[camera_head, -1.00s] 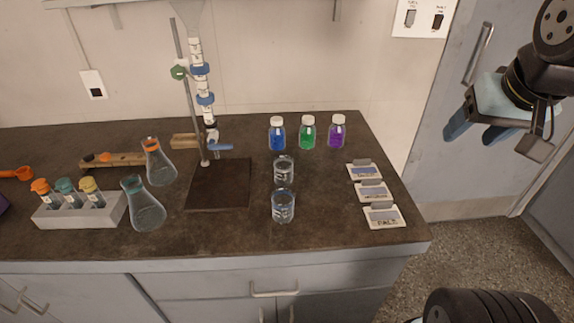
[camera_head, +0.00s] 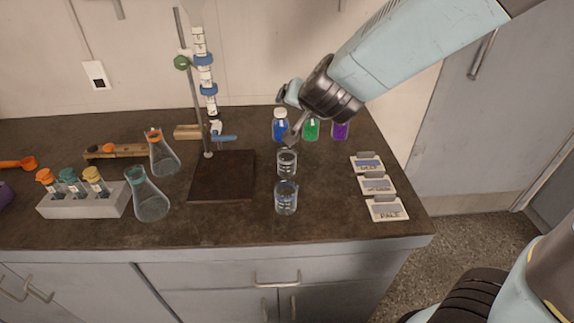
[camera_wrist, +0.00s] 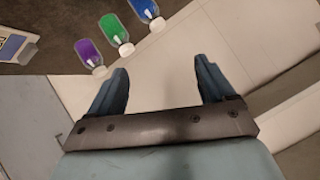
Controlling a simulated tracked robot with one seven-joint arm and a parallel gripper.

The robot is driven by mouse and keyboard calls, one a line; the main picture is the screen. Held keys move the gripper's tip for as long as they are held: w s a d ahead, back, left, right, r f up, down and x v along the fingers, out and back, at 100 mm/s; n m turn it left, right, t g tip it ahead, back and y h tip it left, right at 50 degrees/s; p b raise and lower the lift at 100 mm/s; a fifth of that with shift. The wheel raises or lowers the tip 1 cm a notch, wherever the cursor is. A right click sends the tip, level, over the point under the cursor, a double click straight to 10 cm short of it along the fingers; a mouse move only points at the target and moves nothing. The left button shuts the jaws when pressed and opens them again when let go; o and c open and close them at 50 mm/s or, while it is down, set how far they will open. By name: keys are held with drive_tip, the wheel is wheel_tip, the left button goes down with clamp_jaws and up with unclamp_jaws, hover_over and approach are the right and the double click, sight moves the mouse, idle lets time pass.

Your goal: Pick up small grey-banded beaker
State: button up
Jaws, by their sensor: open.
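Two small clear glass beakers stand upright on the dark bench: a rear beaker (camera_head: 287,163) and a front, slightly larger-looking beaker (camera_head: 286,197). Markings show on both, but I cannot clearly tell which one has the grey band. My gripper (camera_head: 289,95) is above and behind the beakers, in front of the wall, and is mostly hidden by my wrist. In the wrist view my gripper (camera_wrist: 162,76) has its two blue fingers wide apart with nothing between them. No beaker shows in the wrist view.
Blue (camera_head: 280,127), green (camera_head: 312,128) and purple (camera_head: 341,130) bottles stand just behind the beakers, under my arm. A burette stand (camera_head: 222,178) is to the left, with two flasks and a tube rack (camera_head: 85,205) beyond. Labelled cards (camera_head: 377,184) lie right.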

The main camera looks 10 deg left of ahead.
drive_tip(key=s+a+f+t+h, duration=0.25)
drive_tip(key=s+a+f, duration=0.2)
drive_tip(key=f, duration=0.35)
drive_tip(key=t+h, duration=0.2)
drive_tip(key=h, duration=0.3)
approach(289, 151)
drive_tip(key=shift+m, duration=0.4)
drive_tip(key=x, duration=0.7)
drive_tip(key=shift+w+d+f, duration=0.1)
drive_tip(key=shift+w+f, duration=0.05)
drive_tip(key=shift+w, duration=0.25)
drive_tip(key=shift+c, duration=0.3)
drive_tip(key=c, duration=1)
